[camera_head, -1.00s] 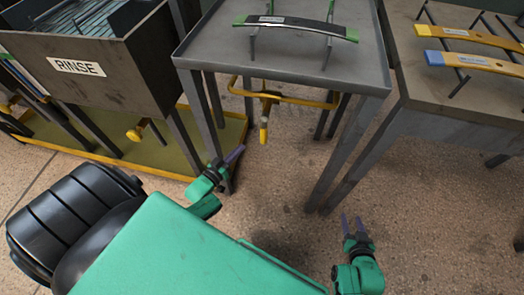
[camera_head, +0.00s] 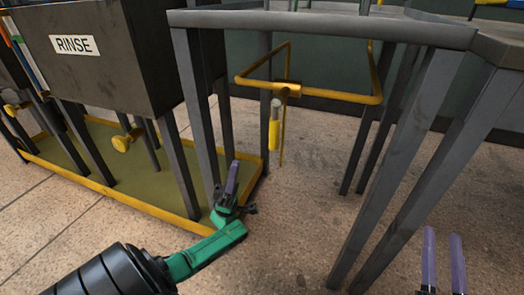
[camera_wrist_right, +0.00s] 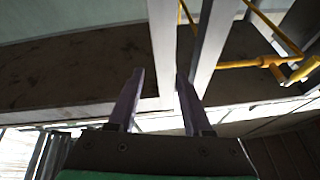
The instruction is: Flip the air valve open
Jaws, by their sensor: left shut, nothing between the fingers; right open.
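The air valve (camera_head: 286,89) sits on a yellow pipe loop (camera_head: 327,90) under the grey table. Its yellow lever with a grey upper end (camera_head: 274,130) hangs down, and a thin yellow rod hangs beside it. My left gripper (camera_head: 232,164) is shut and empty, pointing up, in front of the table's left legs and apart from the lever. My right gripper (camera_head: 442,232) is open and empty at the lower right, near the table's front leg. In the right wrist view its open fingers (camera_wrist_right: 158,80) show, with yellow piping (camera_wrist_right: 240,65) at the upper right.
A dark RINSE tank (camera_head: 102,65) stands at the left, with a yellow knob (camera_head: 122,143) below it. A yellow-edged tray (camera_head: 110,192) lies under it. Grey table legs (camera_head: 400,165) stand between my right gripper and the valve. The floor below the valve is clear.

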